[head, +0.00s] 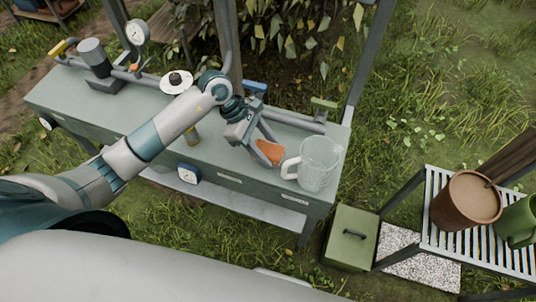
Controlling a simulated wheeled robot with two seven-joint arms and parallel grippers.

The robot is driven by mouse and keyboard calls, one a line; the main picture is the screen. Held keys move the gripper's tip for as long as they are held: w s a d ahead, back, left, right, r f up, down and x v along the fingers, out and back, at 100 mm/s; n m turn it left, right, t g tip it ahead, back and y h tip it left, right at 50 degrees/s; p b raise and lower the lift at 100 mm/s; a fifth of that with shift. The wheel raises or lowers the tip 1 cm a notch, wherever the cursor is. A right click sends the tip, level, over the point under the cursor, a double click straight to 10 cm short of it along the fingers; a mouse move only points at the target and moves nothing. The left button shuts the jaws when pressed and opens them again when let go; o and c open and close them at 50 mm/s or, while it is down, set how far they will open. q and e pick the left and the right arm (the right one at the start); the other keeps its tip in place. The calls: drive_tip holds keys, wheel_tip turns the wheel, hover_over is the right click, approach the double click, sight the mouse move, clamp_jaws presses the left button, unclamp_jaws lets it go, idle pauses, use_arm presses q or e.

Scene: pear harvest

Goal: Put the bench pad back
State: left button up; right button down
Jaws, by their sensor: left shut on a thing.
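My left arm reaches in from the left over the grey-green bench (165,115). My left gripper (264,142) is over the right part of the bench top, pointing down and to the right. It is shut on a small orange-brown pad (270,153), which shows between and below the fingers. The pad is just left of a clear glass jug (320,160). I cannot tell whether the pad touches the bench top. My right gripper is not in view.
Pipes with a blue valve handle (254,87) and a green one (324,103) run along the bench's back. A gauge (136,31) stands at back left. A green box (351,238) and a slatted rack (450,235) with a brown pot (466,201) are at right.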

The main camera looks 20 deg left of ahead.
use_arm(q)
drive_tip(key=shift+f, duration=0.65)
drive_tip(key=shift+f+p, duration=0.5)
drive_tip(key=shift+f, duration=1.05)
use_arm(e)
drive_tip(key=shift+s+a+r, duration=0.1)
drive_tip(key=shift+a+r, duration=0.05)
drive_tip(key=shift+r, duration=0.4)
use_arm(q)
drive_tip(key=shift+f, duration=0.1)
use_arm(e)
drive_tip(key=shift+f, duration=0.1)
use_arm(q)
drive_tip(key=o, duration=1)
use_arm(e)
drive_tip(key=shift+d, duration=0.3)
